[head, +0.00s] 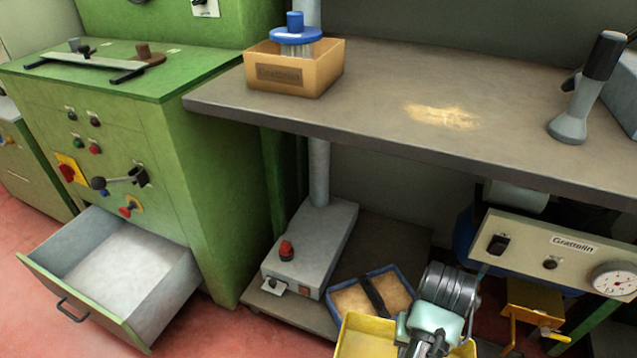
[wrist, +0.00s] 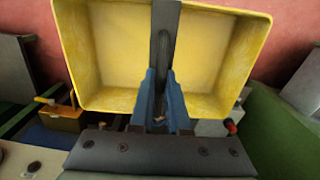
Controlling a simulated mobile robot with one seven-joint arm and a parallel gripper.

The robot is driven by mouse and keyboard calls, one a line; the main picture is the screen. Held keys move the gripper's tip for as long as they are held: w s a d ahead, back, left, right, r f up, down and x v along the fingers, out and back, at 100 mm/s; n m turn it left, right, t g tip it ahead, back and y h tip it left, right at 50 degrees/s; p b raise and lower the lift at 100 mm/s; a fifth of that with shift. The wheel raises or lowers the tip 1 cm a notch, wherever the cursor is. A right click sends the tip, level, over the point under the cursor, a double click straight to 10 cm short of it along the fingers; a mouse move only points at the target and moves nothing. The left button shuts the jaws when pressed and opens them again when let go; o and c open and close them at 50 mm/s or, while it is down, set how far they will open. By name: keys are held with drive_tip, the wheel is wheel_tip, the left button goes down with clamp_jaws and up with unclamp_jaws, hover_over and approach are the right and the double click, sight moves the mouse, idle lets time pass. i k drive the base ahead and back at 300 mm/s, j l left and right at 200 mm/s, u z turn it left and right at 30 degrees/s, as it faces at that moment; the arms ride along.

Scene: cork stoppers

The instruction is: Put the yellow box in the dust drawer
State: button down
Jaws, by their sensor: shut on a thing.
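The yellow box (head: 357,337) is an open, empty tray at the bottom of the head view, right of centre. In the wrist view the yellow box (wrist: 110,62) fills the upper middle, its inside facing the camera. In the head view my gripper (head: 425,345) is partly cut off by the lower edge. The dust drawer (head: 70,285) is pulled out of the green cabinet at lower left; its grey inside looks empty.
A grey workbench (head: 390,120) holds a tan box (head: 295,75) with a blue-topped thing in it. Below stand a grey pedestal with a red knob (head: 286,250) and a blue-rimmed tray (head: 350,291). Red floor lies between the drawer and the pedestal.

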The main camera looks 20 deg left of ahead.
sight(134, 273)
drive_tip(key=j, duration=0.55)
drive_tip(key=j+u, duration=0.1)
drive_tip(key=j, duration=0.45)
drive_tip(key=i+j, duration=0.1)
drive_tip(key=j, duration=0.5)
drive_tip(key=j+u, duration=0.15)
drive_tip(key=j, duration=0.4)
drive_tip(key=i+j, duration=0.15)
drive_tip(key=j, duration=0.4)
drive_tip(key=i+j+u, duration=0.1)
drive_tip(key=j, duration=0.45)
drive_tip(key=i+j, duration=0.1)
drive_tip(key=j, duration=0.45)
